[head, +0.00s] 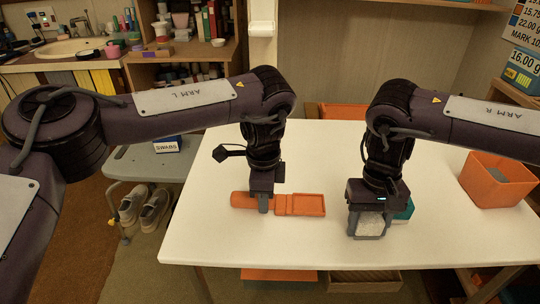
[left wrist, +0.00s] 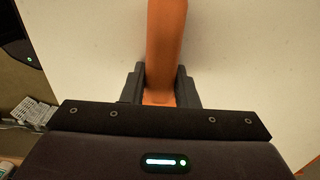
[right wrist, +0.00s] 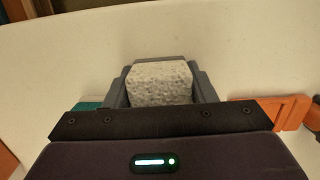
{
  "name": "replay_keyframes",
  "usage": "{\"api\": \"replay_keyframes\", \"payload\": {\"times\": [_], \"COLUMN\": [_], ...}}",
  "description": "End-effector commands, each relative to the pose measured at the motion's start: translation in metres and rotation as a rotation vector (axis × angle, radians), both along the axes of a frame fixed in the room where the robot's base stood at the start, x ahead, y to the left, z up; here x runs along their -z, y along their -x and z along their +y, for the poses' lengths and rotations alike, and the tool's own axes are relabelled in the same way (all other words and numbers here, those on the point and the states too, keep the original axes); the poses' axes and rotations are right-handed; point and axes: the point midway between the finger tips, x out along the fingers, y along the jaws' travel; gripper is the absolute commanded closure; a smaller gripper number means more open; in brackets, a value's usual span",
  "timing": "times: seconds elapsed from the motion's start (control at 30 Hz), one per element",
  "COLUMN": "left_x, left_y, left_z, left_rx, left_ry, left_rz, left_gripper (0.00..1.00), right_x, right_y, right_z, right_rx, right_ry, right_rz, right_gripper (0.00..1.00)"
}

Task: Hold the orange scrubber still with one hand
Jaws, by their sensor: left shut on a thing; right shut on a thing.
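The orange scrubber (head: 307,204) lies flat on the white table, with a handle at the left and a framed rectangular head at the right. My left gripper (head: 264,207) is shut on its handle; the left wrist view shows the orange handle (left wrist: 165,45) between the two fingers (left wrist: 159,90). My right gripper (head: 369,232) is shut on a pale speckled block (head: 371,224), to the right of the scrubber head and apart from it. The block also shows between the fingers in the right wrist view (right wrist: 160,84). Whether it touches the table is unclear.
A teal object (head: 404,211) sits just behind my right gripper, partly hidden. An orange bin (head: 497,182) stands at the table's right side. The white table (head: 300,250) is clear in front. Shoes (head: 146,208) and a grey bench (head: 150,170) are left of the table.

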Motion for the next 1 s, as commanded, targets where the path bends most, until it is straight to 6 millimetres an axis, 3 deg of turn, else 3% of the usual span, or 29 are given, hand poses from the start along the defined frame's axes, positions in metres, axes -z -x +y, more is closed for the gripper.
{"api": "replay_keyframes", "payload": {"times": [0.03,0.07,0.23,0.63,1.0], "left_x": [0.001,0.001,0.001,-0.008,-0.076], "left_y": [0.000,0.000,0.000,0.000,0.000], "left_z": [0.000,0.000,0.000,0.000,0.000], "left_rx": [0.000,0.000,0.000,0.000,0.000], "left_ry": [0.000,0.000,0.000,0.000,-0.001], "left_rz": [0.000,0.000,0.000,-0.001,-0.003], "left_gripper": [0.98,0.71,0.48,0.48,0.48], "right_x": [0.006,0.006,0.006,0.002,-0.032], "right_y": [0.004,0.004,0.004,0.003,0.001], "right_z": [-0.001,-0.001,-0.001,-0.001,-0.001], "right_rx": [-0.002,-0.002,-0.002,-0.001,0.000], "right_ry": [0.005,0.005,0.005,0.005,0.002], "right_rz": [0.013,0.013,0.013,0.012,0.005], "right_gripper": [0.79,0.79,0.79,0.79,0.79]}}
